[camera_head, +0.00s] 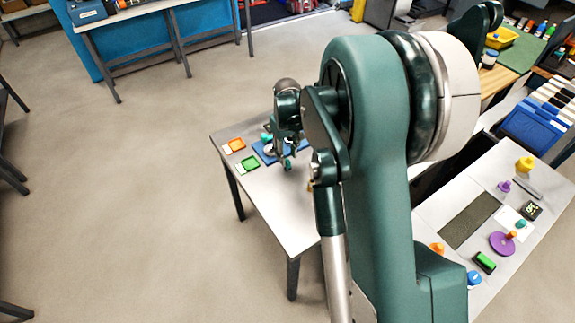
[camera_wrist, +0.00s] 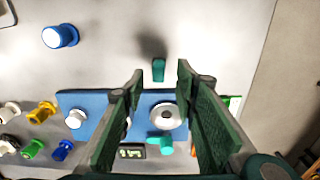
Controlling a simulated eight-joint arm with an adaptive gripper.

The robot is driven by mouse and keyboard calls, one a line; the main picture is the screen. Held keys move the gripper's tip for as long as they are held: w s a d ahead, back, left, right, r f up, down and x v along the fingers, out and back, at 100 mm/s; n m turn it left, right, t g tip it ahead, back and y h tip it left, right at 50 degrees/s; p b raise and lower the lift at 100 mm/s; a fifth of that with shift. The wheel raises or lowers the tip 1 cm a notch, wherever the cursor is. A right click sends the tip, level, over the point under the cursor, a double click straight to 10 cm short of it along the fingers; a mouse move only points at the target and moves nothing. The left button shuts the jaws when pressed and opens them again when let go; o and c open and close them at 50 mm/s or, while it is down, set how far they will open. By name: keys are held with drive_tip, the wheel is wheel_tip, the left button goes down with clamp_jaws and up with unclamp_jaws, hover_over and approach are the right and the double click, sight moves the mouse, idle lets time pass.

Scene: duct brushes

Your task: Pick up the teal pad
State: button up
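A small teal block (camera_wrist: 158,70), which looks like the pad, shows in the wrist view just beyond the blue board. It lies between the tips of my gripper (camera_wrist: 160,74), with a gap on each side. My gripper is open and points down over the table; its height above the block is hard to judge. In the head view my gripper (camera_head: 287,150) is over the small table, with a teal thing (camera_head: 288,165) by its tip. A second, knob-shaped teal piece (camera_wrist: 160,144) sits at the other side of the board.
The blue board (camera_wrist: 70,99) carries pale round pieces, partly hidden by my fingers. A blue cylinder (camera_wrist: 60,36) and several coloured pegs lie to the left.

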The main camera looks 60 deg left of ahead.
sight(287, 161)
drive_tip(key=shift+w+f, duration=0.1)
drive_tip(key=shift+f, duration=2.2)
drive_tip(key=shift+c, duration=0.7)
clamp_jaws()
